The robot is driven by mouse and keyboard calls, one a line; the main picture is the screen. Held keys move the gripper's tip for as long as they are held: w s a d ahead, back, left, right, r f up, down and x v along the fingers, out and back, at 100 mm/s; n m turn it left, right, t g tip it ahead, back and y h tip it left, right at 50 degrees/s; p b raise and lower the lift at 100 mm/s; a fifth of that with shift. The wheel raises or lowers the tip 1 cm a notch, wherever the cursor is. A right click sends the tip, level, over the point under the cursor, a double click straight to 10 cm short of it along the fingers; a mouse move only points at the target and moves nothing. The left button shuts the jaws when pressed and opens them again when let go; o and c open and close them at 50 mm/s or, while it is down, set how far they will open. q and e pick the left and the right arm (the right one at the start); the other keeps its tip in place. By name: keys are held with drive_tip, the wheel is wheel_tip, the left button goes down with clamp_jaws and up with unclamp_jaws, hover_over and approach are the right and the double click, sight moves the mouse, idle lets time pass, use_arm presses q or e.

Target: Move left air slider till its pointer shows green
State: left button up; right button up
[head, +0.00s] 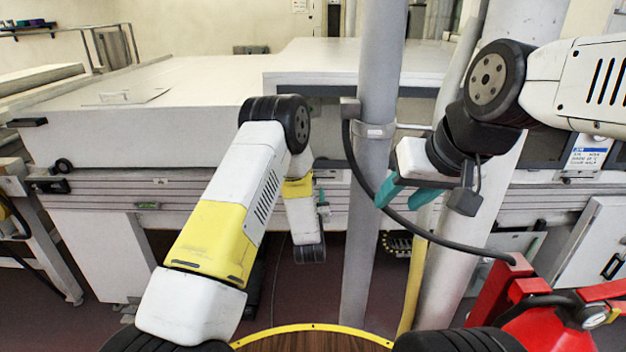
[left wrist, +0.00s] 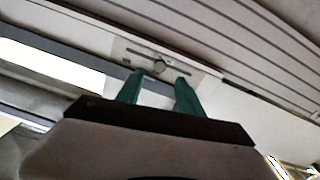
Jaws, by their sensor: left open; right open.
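In the left wrist view a pale plate with a dark slot and a small round knob (left wrist: 160,66) is set in the light panel; it looks like an air slider. No pointer or green mark can be made out on it. My left gripper (left wrist: 160,92) is open, its two green fingers apart and empty, just short of the knob; touching cannot be told. In the head view my left arm reaches to the machine front, and its gripper is mostly hidden there. My right gripper (head: 407,194) is open and empty, beside the grey post.
A grey post (head: 372,230) stands before the long white machine (head: 180,100), with a black hose looping from it. A red extinguisher (head: 545,330) with a gauge is at lower right. A small green item (head: 147,205) sits on the machine's lower rail. Dark floor lies below.

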use_arm(q)
drive_tip(key=w, duration=0.7)
drive_tip(key=shift+w, duration=0.25)
drive_tip(key=shift+d, duration=0.1)
drive_tip(key=shift+c, duration=0.4)
clamp_jaws()
idle(0.6)
